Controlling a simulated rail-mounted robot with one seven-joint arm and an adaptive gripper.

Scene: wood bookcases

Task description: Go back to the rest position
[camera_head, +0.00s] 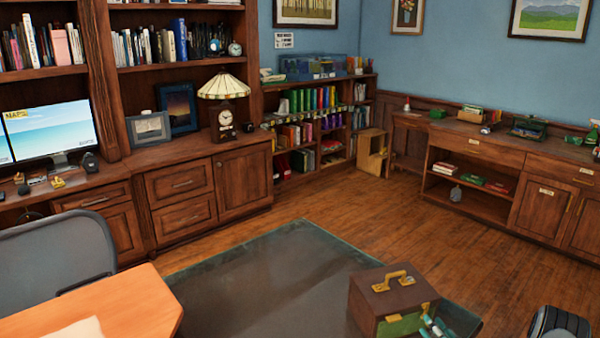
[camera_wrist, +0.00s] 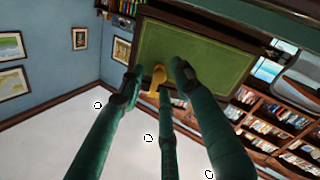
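My gripper (camera_wrist: 158,72) shows in the wrist view as dark green fingers with black tips. The fingers stand apart on either side of a gold catch (camera_wrist: 157,78) on a green panel (camera_wrist: 205,55) with a dark brown frame. I see no finger closed on the catch; whether one touches it is unclear. In the head view, teal and white parts that look like my gripper (camera_head: 434,324) are at the lower right. They are beside the green front of a brown box (camera_head: 368,297) with a gold handle on top (camera_head: 393,281). The rest of my arm is hidden there.
A dark rug (camera_head: 250,285) and open wood floor (camera_head: 325,210) lie in the middle. An orange desk (camera_head: 120,305) and a grey chair (camera_head: 55,258) are at the left. Bookcases (camera_head: 180,65) line the back, and a low cabinet (camera_head: 485,165) stands at the right.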

